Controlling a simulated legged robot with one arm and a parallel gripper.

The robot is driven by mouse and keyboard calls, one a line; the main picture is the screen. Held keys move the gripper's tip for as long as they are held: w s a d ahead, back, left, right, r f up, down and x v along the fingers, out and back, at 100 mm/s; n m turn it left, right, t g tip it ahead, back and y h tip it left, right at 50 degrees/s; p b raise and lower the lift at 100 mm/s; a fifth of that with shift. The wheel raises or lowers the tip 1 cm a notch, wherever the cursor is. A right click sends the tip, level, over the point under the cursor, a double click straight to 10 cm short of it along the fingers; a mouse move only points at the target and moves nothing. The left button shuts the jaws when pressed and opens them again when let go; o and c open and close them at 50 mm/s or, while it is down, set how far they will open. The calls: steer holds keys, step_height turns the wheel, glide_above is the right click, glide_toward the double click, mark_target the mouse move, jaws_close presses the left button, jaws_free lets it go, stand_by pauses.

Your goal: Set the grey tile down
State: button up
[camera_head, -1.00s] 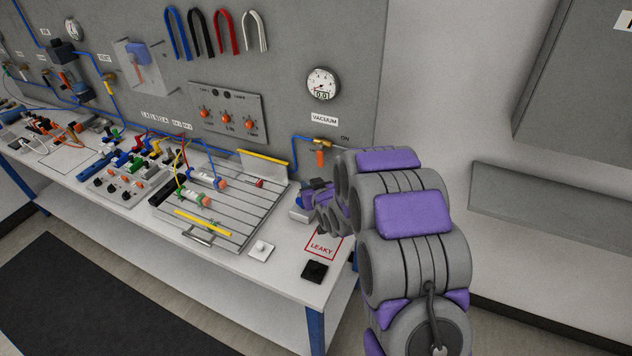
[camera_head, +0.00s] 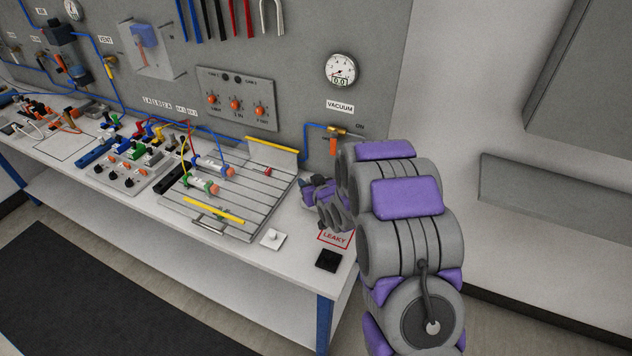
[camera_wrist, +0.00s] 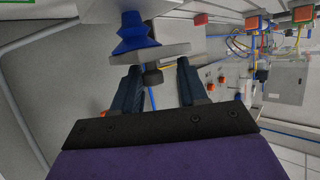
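The grey tile (camera_wrist: 178,52) shows edge-on in the wrist view as a thin flat plate. A blue bellows suction cup (camera_wrist: 135,38) meets one face of it. A short black knob (camera_wrist: 153,77) is at its other face. My gripper (camera_wrist: 160,64) has its two dark fingers apart on either side of the knob. A gap shows between the knob and the right finger; I cannot tell whether the left finger touches it. In the head view my gripper (camera_head: 309,196) is low over the bench's right end, and my arm hides the tile there.
A red-framed "LEAKY" label (camera_head: 335,237), a black block (camera_head: 326,259) and a white block (camera_head: 273,239) lie near the bench's front right. The slotted plate (camera_head: 233,200) with cylinders stands left. The vacuum gauge (camera_head: 341,70) and orange-handled valve (camera_head: 333,146) are on the back panel.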

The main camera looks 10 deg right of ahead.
steer(key=shift+o, duration=0.3)
steer(key=shift+a, duration=0.1)
steer(key=shift+d, duration=1.75)
steer(key=shift+a+r, duration=0.1)
steer(key=shift+a, duration=0.15)
steer(key=shift+s+a+r, duration=0.3)
steer(key=shift+s+a, duration=0.2)
steer(key=shift+s, duration=0.15)
steer(key=shift+s+a+r, duration=0.25)
steer(key=shift+s+a, duration=0.25)
steer(key=shift+s, duration=0.1)
steer(key=s+r+g+h+b, duration=0.1)
steer(key=s+g, duration=0.4)
steer(key=s, duration=1.1)
steer(key=s+r+m+g+b, duration=0.1)
steer(key=s+r+g, duration=0.3)
steer(key=s, duration=1.3)
steer(key=s+d+r+m+g+h+b, duration=0.1)
steer(key=s+r+g+b, duration=0.2)
steer(key=s, duration=1.4)
steer(key=g, duration=0.3)
steer(key=shift+r+h+b, duration=0.25)
steer(key=shift+h+b, duration=0.05)
